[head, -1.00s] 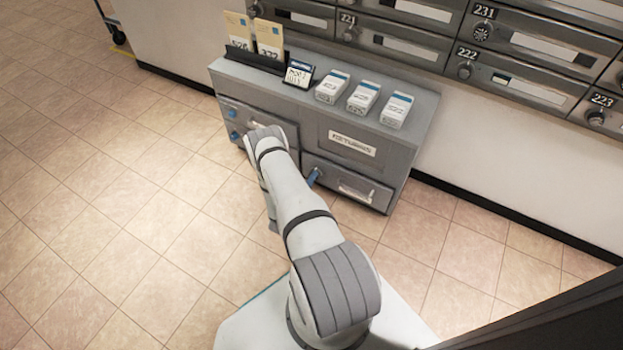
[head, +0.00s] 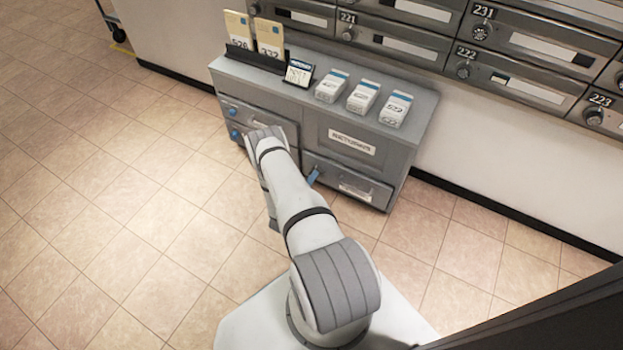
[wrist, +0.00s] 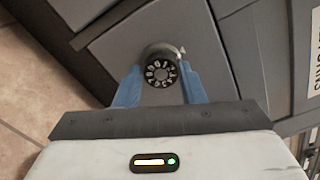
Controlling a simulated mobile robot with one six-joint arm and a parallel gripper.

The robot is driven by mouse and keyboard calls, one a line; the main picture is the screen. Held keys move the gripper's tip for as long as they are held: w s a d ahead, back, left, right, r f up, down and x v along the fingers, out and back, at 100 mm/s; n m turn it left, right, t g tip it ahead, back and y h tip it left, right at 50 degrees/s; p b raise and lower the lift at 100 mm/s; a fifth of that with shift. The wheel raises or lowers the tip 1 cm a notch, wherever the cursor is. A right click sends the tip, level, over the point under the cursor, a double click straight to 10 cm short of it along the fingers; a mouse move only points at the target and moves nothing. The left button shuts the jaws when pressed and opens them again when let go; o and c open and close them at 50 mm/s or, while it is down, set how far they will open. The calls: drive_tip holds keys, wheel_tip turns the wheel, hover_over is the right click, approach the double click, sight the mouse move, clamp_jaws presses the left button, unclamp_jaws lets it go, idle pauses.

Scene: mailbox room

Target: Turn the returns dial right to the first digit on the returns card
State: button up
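The returns dial (wrist: 160,66) is a round black knob with white digits around its face, in the wrist view. A small pale pointer mark sits at its upper right. My gripper (wrist: 160,72) is open, with one blue finger on each side of the dial; I cannot tell whether they touch it. In the head view a blue finger (head: 313,177) shows beside my arm, and the arm hides the dial. A small dark-framed card (head: 299,73) with handwriting stands on the cabinet top; its digits are too small to read.
The grey cabinet (head: 400,160) has a RETURNS label (head: 352,143) and drawers. Several white boxes (head: 364,97) and a holder with two tan envelopes (head: 270,37) stand on it. Mailboxes (head: 520,75) line the wall. Tiled floor (head: 110,200) is clear at left.

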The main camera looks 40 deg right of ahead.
drive_tip(key=o, duration=0.4)
drive_tip(key=shift+a, duration=0.1)
drive_tip(key=p+v, duration=0.2)
drive_tip(key=v, duration=0.5)
drive_tip(key=shift+s+a+p, duration=0.2)
drive_tip(key=shift+a+p, duration=0.1)
drive_tip(key=shift+a, duration=0.05)
